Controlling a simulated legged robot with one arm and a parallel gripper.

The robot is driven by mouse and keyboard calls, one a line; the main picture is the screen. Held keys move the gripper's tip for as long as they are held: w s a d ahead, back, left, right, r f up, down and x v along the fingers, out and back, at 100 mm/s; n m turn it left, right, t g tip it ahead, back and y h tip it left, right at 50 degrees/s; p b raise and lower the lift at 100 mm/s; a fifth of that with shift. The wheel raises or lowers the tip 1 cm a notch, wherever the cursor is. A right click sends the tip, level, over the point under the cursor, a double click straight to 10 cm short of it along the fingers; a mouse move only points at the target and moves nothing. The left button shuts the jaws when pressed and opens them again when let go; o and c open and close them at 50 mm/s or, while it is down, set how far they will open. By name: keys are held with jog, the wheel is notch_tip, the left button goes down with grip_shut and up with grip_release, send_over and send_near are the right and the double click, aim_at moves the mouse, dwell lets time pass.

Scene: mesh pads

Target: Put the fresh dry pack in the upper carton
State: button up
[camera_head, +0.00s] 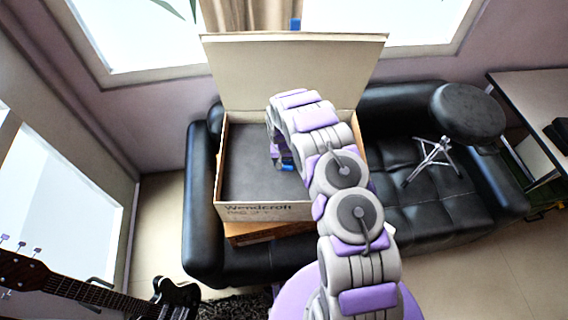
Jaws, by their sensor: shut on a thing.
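The upper carton (224,210) is open, with its lid (290,70) standing up at the back and printed lettering on its front wall. It rests on a lower brown carton (262,233) on the black sofa. The carton's dark floor shows bare on the left. My arm reaches over the front wall into the right half of the opening. My gripper (284,163) points down there, shut on a small blue pack (287,167) that is mostly hidden by the gripper and arm. I cannot tell whether the pack touches the carton's floor.
A black round stool (467,112) with metal legs lies on the right of the sofa (400,185). A desk (540,95) stands at far right. A guitar (100,294) is at lower left. The raised lid closes off the carton's back.

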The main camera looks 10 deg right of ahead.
jog(key=shift+d+f, duration=0.15)
jog(key=shift+d, duration=0.1)
jog(key=o, duration=0.7)
jog(key=shift+a, duration=0.25)
jog(key=o, duration=0.4)
jog(key=shift+a, duration=0.45)
jog(key=shift+o, duration=0.2)
jog(key=shift+d, duration=0.55)
notch_tip(320, 180, up, 12)
jog(key=a+p, duration=0.1)
